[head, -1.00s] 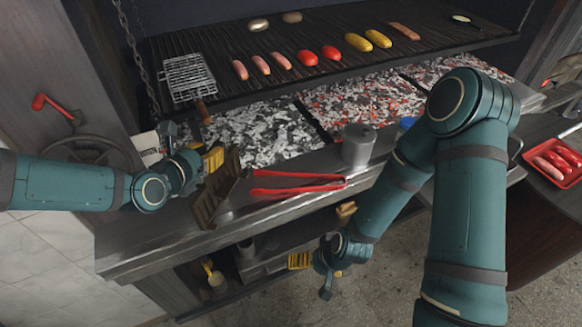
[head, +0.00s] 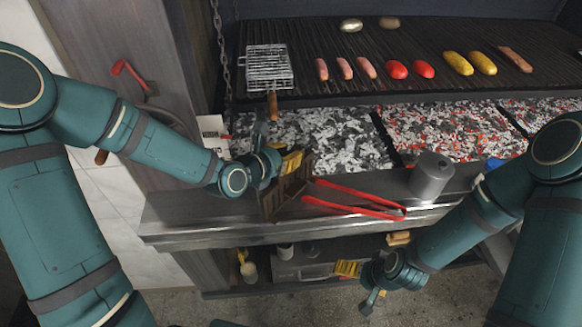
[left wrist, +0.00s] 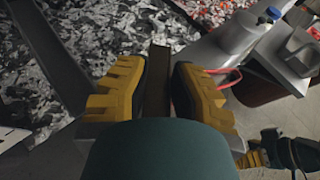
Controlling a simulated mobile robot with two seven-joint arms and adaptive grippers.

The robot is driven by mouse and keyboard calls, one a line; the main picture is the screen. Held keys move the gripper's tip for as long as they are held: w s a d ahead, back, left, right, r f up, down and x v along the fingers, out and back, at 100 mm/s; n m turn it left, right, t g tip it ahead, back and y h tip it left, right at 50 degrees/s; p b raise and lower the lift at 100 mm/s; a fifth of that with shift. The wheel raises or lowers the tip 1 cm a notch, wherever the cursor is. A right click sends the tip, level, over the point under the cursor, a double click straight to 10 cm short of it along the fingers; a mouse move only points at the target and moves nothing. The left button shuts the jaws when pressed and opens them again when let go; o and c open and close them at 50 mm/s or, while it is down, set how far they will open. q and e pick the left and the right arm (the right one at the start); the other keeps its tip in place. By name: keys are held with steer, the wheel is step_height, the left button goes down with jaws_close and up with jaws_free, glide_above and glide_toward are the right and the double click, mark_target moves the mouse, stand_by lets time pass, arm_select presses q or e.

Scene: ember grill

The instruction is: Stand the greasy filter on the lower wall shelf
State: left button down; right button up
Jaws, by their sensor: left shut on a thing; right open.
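The greasy filter (head: 283,192) is a brown slatted panel. My left gripper (head: 292,164) is shut on its edge and holds it tilted at the front edge of the grill counter, left of the red tongs. In the left wrist view the filter (left wrist: 157,85) shows as a thin dark strip between the yellow fingers. I cannot tell whether it touches the counter. My right gripper (head: 372,254) is open and empty, low in front of the counter. I cannot make out a wall shelf in these views.
Red tongs (head: 350,204) and a grey metal canister (head: 430,177) are on the counter (head: 200,212). Glowing coals (head: 450,128) lie under the grill rack with food on it. A chain (head: 221,60) hangs at the left. An under-counter shelf (head: 225,292) holds several items.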

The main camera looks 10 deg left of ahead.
mark_target(293, 181)
arm_select(q)
step_height(293, 181, down, 3)
steer(key=shift+f+b, duration=0.1)
steer(key=shift+b, duration=0.3)
steer(key=shift+f, duration=0.25)
steer(key=c, duration=1.2)
jaws_free()
steer(key=shift+f, duration=0.15)
steer(key=shift+c, duration=0.2)
steer(key=shift+r, duration=0.25)
